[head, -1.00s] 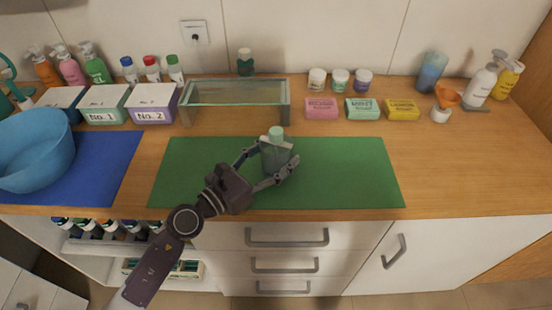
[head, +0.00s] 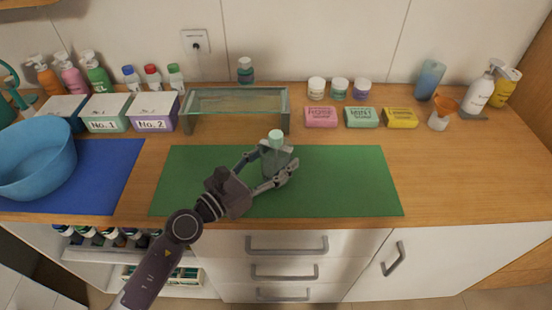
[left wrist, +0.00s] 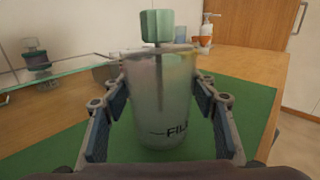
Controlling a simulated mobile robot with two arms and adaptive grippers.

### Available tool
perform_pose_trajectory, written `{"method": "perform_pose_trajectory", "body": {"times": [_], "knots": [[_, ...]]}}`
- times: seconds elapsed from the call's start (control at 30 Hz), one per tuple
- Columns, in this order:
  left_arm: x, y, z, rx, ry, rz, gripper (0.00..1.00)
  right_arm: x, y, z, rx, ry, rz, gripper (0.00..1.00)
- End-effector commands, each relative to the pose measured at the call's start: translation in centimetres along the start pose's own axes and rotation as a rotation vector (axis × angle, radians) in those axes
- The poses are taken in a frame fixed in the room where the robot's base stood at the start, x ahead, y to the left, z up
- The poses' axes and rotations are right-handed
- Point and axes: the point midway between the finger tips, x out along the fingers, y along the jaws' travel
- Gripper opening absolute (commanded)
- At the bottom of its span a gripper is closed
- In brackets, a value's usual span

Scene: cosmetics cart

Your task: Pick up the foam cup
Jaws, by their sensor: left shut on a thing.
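The foam cup (head: 277,161) is a translucent cup with a pale green faceted knob on top. It stands about upright over the green mat (head: 345,180). My left gripper (head: 268,171) is shut on it, with one finger on each side. In the left wrist view the cup (left wrist: 165,105) shows dark lettering and a thin stem inside below the knob. The left fingers (left wrist: 162,115) flank its walls. I cannot tell whether its base touches the mat. My right gripper is not in view.
A glass shelf stand (head: 236,102) is behind the mat. Pink, mint and yellow soap boxes (head: 361,117) and small jars (head: 340,88) stand behind right. A blue bowl (head: 38,160) and numbered boxes (head: 105,113) are at left. The mat's right part is clear.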

Motion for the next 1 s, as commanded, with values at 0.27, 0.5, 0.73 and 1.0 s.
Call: {"method": "perform_pose_trajectory", "body": {"times": [0.27,0.5,0.73,1.0], "knots": [[0.0,-0.1,3.9,0.001,-0.005,0.0,0.16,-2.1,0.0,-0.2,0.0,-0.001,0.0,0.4],[0.0,-0.1,7.2,0.002,-0.005,0.001,0.16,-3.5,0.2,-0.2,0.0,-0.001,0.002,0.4],[0.0,-0.1,10.4,0.001,-0.006,0.002,0.16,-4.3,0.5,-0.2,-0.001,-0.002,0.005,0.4],[0.0,-0.2,13.7,0.002,-0.007,0.0,0.16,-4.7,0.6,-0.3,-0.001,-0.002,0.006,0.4]]}}
